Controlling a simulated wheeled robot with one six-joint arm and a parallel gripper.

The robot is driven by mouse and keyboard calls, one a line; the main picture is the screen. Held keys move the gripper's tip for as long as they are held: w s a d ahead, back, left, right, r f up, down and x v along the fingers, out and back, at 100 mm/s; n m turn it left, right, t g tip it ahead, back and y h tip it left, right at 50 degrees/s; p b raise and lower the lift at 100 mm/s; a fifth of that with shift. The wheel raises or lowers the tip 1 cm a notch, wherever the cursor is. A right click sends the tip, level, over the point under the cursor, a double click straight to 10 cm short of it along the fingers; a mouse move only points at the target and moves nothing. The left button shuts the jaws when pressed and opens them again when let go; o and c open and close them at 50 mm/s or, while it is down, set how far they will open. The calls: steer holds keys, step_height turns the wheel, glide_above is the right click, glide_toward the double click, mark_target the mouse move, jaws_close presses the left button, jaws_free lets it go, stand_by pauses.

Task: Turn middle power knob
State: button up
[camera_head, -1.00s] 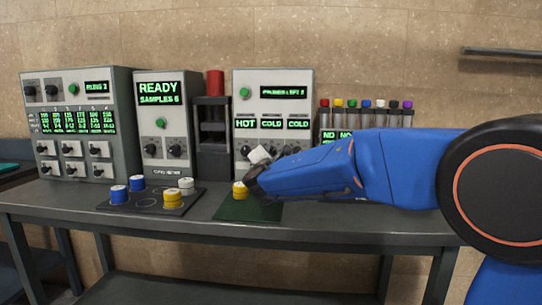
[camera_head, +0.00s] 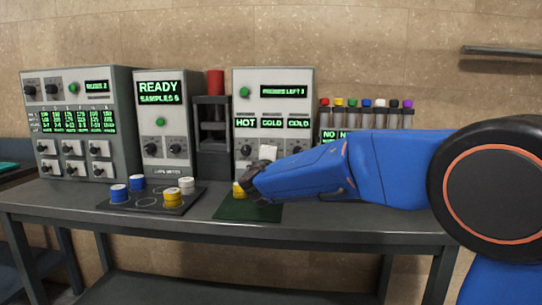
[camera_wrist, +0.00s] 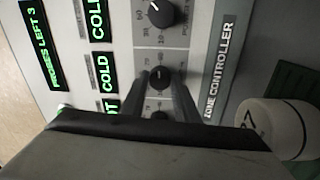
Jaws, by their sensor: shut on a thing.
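The zone controller (camera_head: 272,92) is a pale box at the back of the bench, with a HOT display at the left and two COLD displays beside it. In the wrist view the panel (camera_wrist: 205,50) appears turned sideways. The middle knob (camera_wrist: 158,76) is black and round, in line with the middle COLD display. My gripper (camera_wrist: 160,82) has its two dark fingers either side of this knob and is shut on it. One outer knob (camera_wrist: 161,12) is clear of the fingers; the other (camera_wrist: 159,115) is partly hidden by my gripper. My arm covers the middle knob in the head view.
A yellow and white puck (camera_head: 238,189) stands on the green mat (camera_head: 235,211) below my gripper. A dark tray (camera_head: 146,207) with several pucks lies to the left. A rack of capped tubes (camera_head: 338,117) stands right of the controller, partly behind my arm.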

steer(key=shift+f+m, duration=0.1)
steer(key=shift+m, duration=0.4)
steer(key=o, duration=1)
steer(key=shift+o, duration=0.2)
steer(key=s, duration=1.7)
steer(key=shift+s+a+f, duration=0.2)
steer(key=shift+a+f, duration=0.05)
steer(key=shift+f, duration=0.2)
